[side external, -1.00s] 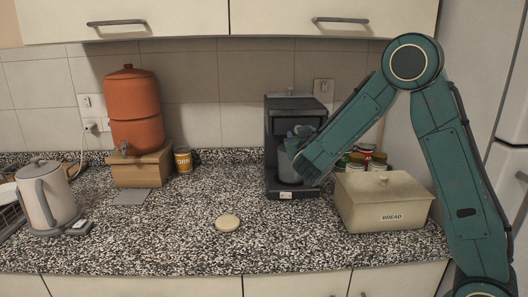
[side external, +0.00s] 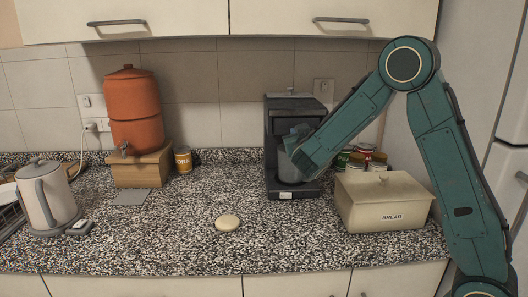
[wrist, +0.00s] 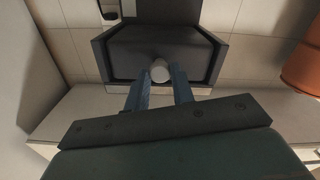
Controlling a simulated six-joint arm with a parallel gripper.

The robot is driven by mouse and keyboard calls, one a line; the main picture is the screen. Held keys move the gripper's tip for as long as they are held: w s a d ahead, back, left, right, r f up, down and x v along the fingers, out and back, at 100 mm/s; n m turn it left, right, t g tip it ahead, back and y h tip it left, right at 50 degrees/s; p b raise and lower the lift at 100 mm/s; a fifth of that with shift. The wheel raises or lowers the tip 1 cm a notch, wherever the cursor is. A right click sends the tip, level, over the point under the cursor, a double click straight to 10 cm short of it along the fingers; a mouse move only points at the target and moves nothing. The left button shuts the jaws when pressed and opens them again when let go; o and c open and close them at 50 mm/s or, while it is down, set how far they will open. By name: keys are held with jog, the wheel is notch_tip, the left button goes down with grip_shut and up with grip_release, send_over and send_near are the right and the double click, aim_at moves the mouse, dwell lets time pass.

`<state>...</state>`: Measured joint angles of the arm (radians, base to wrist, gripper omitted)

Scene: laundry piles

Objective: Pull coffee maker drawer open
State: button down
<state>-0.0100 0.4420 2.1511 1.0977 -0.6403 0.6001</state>
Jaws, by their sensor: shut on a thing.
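The black coffee maker (side external: 295,104) stands against the back wall, right of the middle of the counter. A grey cylinder (side external: 284,166) shows inside its front bay. My gripper (side external: 290,143) is at the front of the machine, and the wrist hides most of its fingers in the side view.
The cream bread box (side external: 385,205) and several cans (side external: 366,155) stand close to the right. A pale round object (side external: 227,222) lies on the speckled counter (side external: 180,235) in front. The orange dispenser (side external: 134,105) and kettle (side external: 48,195) are left. The counter's middle is mostly clear.

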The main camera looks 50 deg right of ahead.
jog(key=v, duration=1)
jog(key=c, duration=1.2)
grip_release()
jog(key=shift+s+a+r, duration=0.35)
jog(key=shift+r, duration=0.85)
jog(key=shift+s+a+r, duration=0.35)
jog(key=shift+r, duration=0.8)
jog(key=shift+s+a+r, duration=0.35)
jog(key=shift+r, duration=0.85)
